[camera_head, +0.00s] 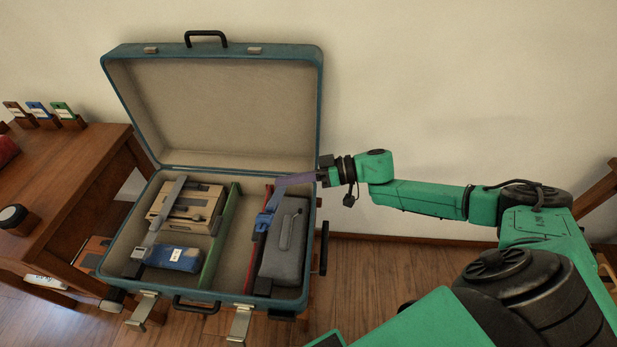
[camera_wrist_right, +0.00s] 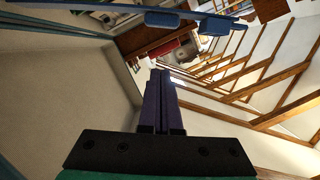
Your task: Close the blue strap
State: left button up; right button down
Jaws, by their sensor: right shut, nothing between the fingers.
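The blue strap (camera_head: 273,201) with its blue buckle (camera_head: 263,222) runs along the left side of a grey pouch (camera_head: 285,245) in the right compartment of the open suitcase (camera_head: 213,48). My right gripper (camera_head: 281,183) reaches in from the right, its purple fingers shut and empty. Its fingertips are at the strap's upper end; I cannot tell whether they touch it. In the right wrist view the closed fingers (camera_wrist_right: 160,78) point away from the camera, and blue band-like pieces (camera_wrist_right: 215,25) show beyond them. My left gripper is not in view.
A green divider (camera_head: 220,237) separates the compartments. The raised lid stands behind. A wooden table (camera_head: 62,185) is at the left.

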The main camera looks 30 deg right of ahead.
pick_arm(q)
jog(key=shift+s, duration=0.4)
pick_arm(e)
jog(key=f, duration=0.1)
jog(key=a+f, duration=0.1)
jog(key=s+a+f, duration=0.1)
jog(key=shift+s+a+f, duration=0.1)
jog(key=shift+a+f, duration=0.15)
jog(key=shift+f, duration=0.15)
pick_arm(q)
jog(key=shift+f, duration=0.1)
pick_arm(e)
jog(key=shift+f, duration=0.1)
